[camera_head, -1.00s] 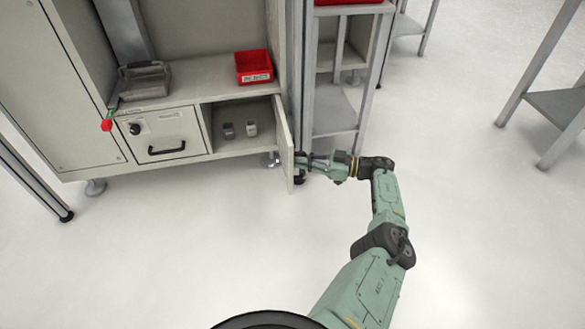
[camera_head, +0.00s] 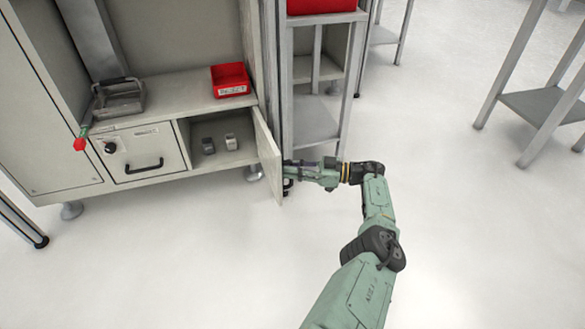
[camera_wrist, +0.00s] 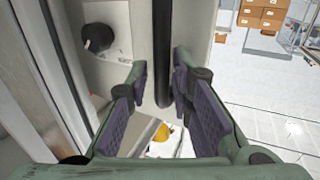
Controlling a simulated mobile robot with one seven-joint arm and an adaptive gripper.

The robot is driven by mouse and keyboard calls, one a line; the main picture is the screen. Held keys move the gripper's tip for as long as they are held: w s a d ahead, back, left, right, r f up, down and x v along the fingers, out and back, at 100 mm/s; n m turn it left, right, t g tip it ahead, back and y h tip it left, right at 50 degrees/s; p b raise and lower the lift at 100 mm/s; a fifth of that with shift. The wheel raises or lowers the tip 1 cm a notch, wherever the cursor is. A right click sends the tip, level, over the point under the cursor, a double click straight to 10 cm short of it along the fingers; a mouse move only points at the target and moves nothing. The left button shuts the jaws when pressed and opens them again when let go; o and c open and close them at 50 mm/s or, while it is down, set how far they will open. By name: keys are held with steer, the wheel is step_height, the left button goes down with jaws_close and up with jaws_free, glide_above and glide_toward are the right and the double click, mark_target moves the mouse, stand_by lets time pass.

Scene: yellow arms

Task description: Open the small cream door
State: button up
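The small cream door (camera_head: 268,155) stands open, swung outward from the right side of the cabinet's lower compartment (camera_head: 222,143). Its inner face shows in the head view. My gripper (camera_head: 288,172) is on the outer side of the door, at the right, with its fingertips partly hidden by the door. In the wrist view, the door's face (camera_wrist: 186,25) carries a black vertical bar handle (camera_wrist: 161,55). My gripper's two purple-padded fingers (camera_wrist: 160,82) are apart, one on each side of the handle, with gaps showing.
Left of the compartment is a drawer front (camera_head: 140,152) with a black handle. Two small grey objects (camera_head: 218,143) sit inside the compartment. A red bin (camera_head: 230,80) and a grey tray (camera_head: 119,98) stand on the shelf above. A metal rack (camera_head: 318,115) stands right of the cabinet. The floor in front is clear.

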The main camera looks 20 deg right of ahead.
steer(key=shift+o, duration=0.8)
steer(key=shift+w+a, duration=0.1)
